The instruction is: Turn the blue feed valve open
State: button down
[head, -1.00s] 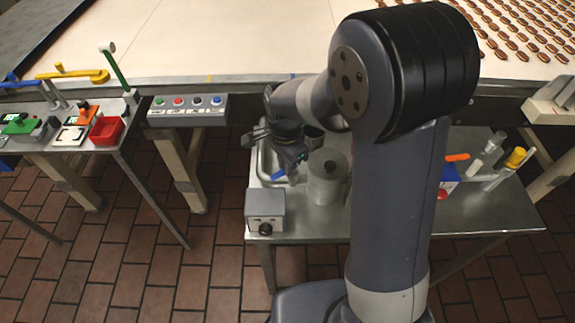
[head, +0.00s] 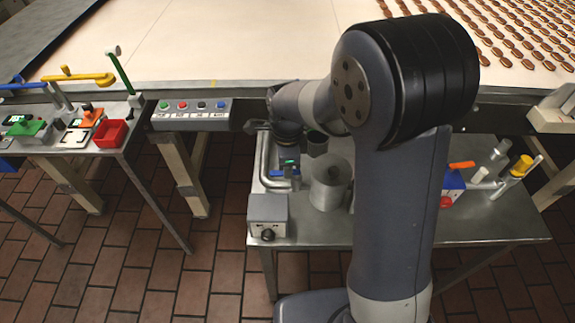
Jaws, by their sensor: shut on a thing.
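The blue feed valve (head: 276,173) shows as a small blue piece by the metal pipe at the left end of the right-hand steel bench. My gripper (head: 287,177) points down over it and is shut on it. The gripper body and wrist hide most of the valve, so its exact angle cannot be told. A small green light shows on the gripper body.
A steel canister (head: 330,187) stands close right of my gripper, and a grey box with a dark knob (head: 267,217) sits in front. A blue box with an orange lever (head: 453,184) is farther right. A button panel (head: 190,113) is at the left.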

dwell(0.3)
jog(key=c, duration=1.4)
grip_release()
jog(key=shift+o, duration=0.2)
notch_tip(320, 180, up, 11)
jog(key=shift+b, duration=0.3)
jog(key=shift+f, duration=0.15)
notch_tip(320, 180, down, 11)
jog(key=shift+r+p, duration=0.1)
jog(key=shift+p, duration=0.2)
jog(key=shift+r, duration=0.15)
